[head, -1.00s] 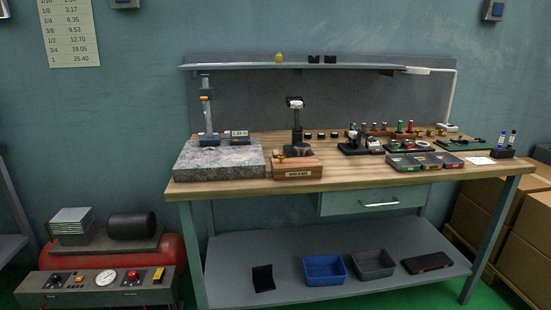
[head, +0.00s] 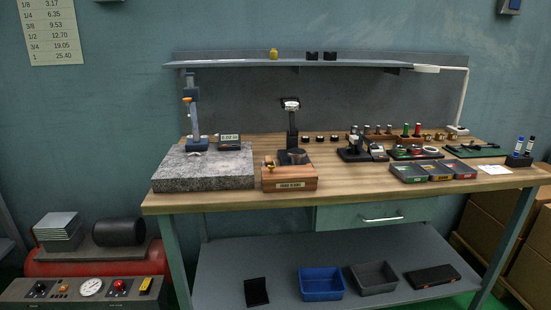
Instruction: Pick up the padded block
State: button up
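I cannot tell for sure which thing is the padded block; no label or clear padding shows at this size. A wooden block-like box (head: 289,184) with a label on its front sits at the front edge of the bench, just right of the granite plate. On the lower shelf, a dark flat case (head: 434,276) lies at the right, and a thin black piece (head: 257,291) lies at the left. My gripper is not in view.
The wooden bench top (head: 350,188) holds a granite plate (head: 205,182) with a height gauge (head: 193,110), a dark stand (head: 291,135), small part trays (head: 433,171) and marker pens (head: 521,150). Blue (head: 321,296) and grey (head: 372,290) bins sit below. A red compressor (head: 80,265) stands at left.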

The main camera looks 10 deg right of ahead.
aim_at(267, 160)
jog(key=i+l, duration=1.45)
jog(key=i, duration=0.5)
jog(key=j+u, duration=0.05)
jog(key=j, duration=0.05)
